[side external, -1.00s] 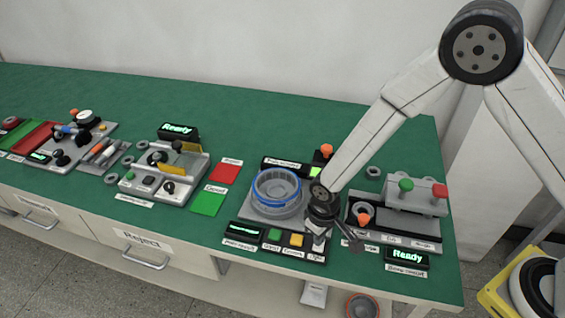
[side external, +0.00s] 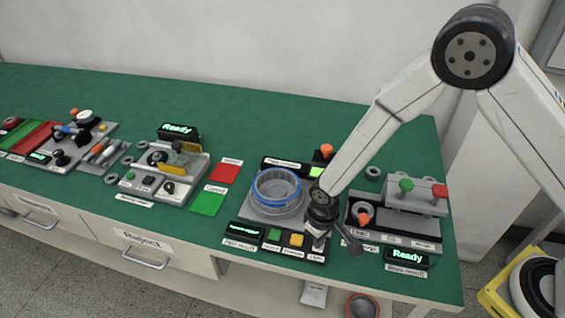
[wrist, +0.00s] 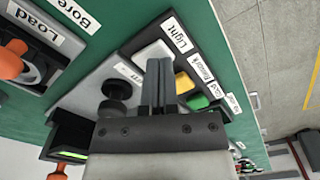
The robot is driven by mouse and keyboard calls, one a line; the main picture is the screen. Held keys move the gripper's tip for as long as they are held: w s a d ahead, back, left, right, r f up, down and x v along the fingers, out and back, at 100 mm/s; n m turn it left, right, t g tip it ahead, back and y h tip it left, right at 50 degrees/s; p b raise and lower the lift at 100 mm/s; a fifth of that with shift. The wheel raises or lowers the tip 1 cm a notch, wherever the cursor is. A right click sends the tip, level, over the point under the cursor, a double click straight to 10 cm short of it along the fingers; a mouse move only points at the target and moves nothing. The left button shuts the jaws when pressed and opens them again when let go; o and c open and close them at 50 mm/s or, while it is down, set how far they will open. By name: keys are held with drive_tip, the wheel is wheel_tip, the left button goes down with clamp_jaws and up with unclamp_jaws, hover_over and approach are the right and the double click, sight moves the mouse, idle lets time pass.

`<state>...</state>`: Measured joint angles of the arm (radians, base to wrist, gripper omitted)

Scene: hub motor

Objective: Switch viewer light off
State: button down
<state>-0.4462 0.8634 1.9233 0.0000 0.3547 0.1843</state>
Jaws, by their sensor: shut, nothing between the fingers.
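The white button by the "Light" label (wrist: 177,35) is partly visible in the wrist view (wrist: 150,50), on the dark button panel (side external: 262,251). My gripper (wrist: 159,64) is shut and empty, its fingertips over or at this button's edge; I cannot tell whether they touch it. A bright green lit square (side external: 316,172) shows behind the viewer fixture.
A blue-rimmed ring (side external: 277,186) sits on the grey fixture behind the panel. To the right stands another station with an orange knob (side external: 363,219), a green knob (side external: 406,185) and a "Ready" display (side external: 407,256). Green and red mats lie left on open table.

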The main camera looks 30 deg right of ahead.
drive_tip(key=shift+f, duration=0.5)
idle(0.5)
drive_tip(key=shift+r, duration=0.1)
drive_tip(key=shift+r, duration=3.4)
drive_tip(key=shift+d+r, duration=0.2)
drive_tip(key=s+d+r+m+t, duration=0.1)
drive_tip(key=s+d+r, duration=0.3)
drive_tip(key=d, duration=0.4)
drive_tip(key=s+d+r+m+t, duration=0.1)
drive_tip(key=s+d+r+m, duration=0.1)
drive_tip(key=s+d+r, duration=0.2)
drive_tip(key=d+r, duration=0.3)
drive_tip(key=d, duration=0.2)
drive_tip(key=shift+s+r+t, duration=0.25)
drive_tip(key=shift+t, duration=0.05)
drive_tip(key=shift+w, duration=0.15)
